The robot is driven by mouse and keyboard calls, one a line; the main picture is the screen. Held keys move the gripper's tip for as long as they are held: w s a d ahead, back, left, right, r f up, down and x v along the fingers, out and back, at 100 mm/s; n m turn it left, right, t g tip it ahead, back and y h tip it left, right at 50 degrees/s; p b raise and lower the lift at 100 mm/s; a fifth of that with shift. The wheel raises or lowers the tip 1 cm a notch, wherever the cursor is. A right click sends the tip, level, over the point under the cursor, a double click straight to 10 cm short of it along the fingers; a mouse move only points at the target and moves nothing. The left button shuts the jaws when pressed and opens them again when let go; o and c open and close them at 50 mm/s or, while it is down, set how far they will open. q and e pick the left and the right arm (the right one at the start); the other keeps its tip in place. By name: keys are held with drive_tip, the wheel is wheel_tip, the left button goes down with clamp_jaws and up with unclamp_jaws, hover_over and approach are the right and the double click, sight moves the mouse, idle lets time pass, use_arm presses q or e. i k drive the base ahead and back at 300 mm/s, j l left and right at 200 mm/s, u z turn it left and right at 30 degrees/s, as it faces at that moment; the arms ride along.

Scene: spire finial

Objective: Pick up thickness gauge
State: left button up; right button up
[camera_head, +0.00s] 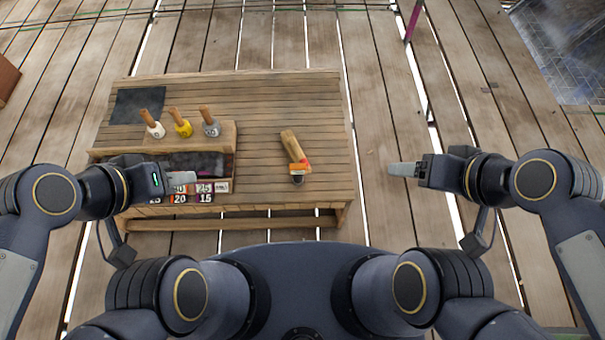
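I cannot say for sure which item is the thickness gauge. Small blocks marked with numbers such as 25, 20 and 15 (206,197) sit at the bench's front left, partly behind my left gripper. A wooden-handled tool (291,146) with a red and orange end lies on the bench, right of centre. My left gripper (194,180) is over the front left of the bench, by the numbered blocks, with nothing visible in it. My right gripper (391,169) is off the bench's right side, apart from everything. Neither finger gap can be made out.
The slatted wooden bench (270,95) stands on a plank floor with gaps. Three wooden-handled pieces, white (155,130), yellow (182,127) and grey (210,127), stand on a raised block (226,145). A dark cloth (136,106) lies at back left. The bench's back right is clear.

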sight(297, 170)
drive_tip(key=i+j+z, duration=0.2)
drive_tip(key=j, duration=0.3)
drive_tip(key=i+j+z, duration=0.15)
drive_tip(key=j, duration=0.35)
drive_tip(key=j+z, duration=0.2)
drive_tip(key=j, duration=0.3)
drive_tip(key=i+j+z, duration=0.2)
drive_tip(key=j, duration=0.35)
drive_tip(key=k, duration=0.1)
